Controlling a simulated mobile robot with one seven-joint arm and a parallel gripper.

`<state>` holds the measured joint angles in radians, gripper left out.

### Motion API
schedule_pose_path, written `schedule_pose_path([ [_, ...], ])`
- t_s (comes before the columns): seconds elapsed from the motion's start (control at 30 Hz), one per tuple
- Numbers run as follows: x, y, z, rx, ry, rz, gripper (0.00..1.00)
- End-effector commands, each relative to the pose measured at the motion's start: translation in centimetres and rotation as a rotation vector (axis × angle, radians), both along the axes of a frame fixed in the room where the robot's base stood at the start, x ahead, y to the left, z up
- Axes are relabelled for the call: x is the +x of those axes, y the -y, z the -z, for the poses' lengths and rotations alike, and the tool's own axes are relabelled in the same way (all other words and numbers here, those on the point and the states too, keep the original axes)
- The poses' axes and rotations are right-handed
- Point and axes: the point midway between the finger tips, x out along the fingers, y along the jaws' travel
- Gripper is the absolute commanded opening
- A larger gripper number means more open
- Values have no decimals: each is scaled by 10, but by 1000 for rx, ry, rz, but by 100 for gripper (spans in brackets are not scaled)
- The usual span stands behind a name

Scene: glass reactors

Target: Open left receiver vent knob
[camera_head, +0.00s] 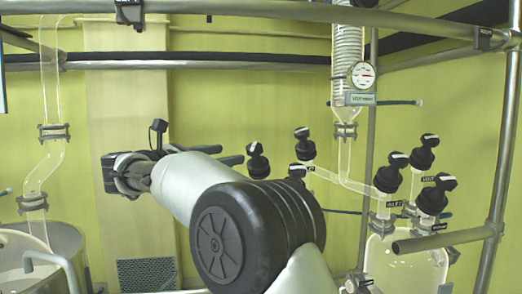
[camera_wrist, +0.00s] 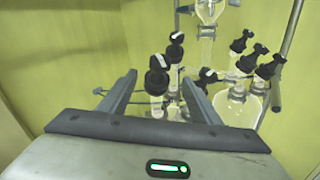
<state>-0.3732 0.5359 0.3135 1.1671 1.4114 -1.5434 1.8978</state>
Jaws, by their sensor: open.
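In the head view, three black knobs with white marks belong to the left group: one at the left (camera_head: 258,160), one at the upper right (camera_head: 304,143) and one lower down (camera_head: 298,172), partly hidden by my arm. Their labels are mostly hidden, so I cannot read which one is the vent. My gripper (camera_head: 232,155) is open and points right toward the leftmost knob. In the wrist view, the nearest black knob (camera_wrist: 158,76) shows between the open fingers of my gripper (camera_wrist: 159,79), beyond their tips. I see no contact. The left receiver's body is hidden behind my arm.
The right group of black knobs (camera_head: 421,152) stands above a glass receiver (camera_head: 405,262). A vertical glass column with a gauge (camera_head: 362,75) rises between the groups. Metal frame tubes (camera_head: 500,130) run at the right and top. A vessel (camera_head: 60,245) is at far left.

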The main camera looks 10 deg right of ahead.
Motion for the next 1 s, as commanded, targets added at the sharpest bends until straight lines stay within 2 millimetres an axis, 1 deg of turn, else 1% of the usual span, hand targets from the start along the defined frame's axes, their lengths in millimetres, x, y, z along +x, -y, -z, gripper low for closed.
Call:
schedule_pose_path([
  [0.03, 6, 9, -2, -1, -1, 3, 57],
  [0.3, 43, 55, -3, -3, -1, 3, 57],
  [0.6, 82, 101, -3, -5, -1, 2, 57],
  [0.7, 91, 111, -2, -5, -1, 1, 57],
  [0.8, 97, 118, -2, -4, -2, -2, 57],
  [1.0, 101, 122, -1, -5, -1, -3, 57],
])
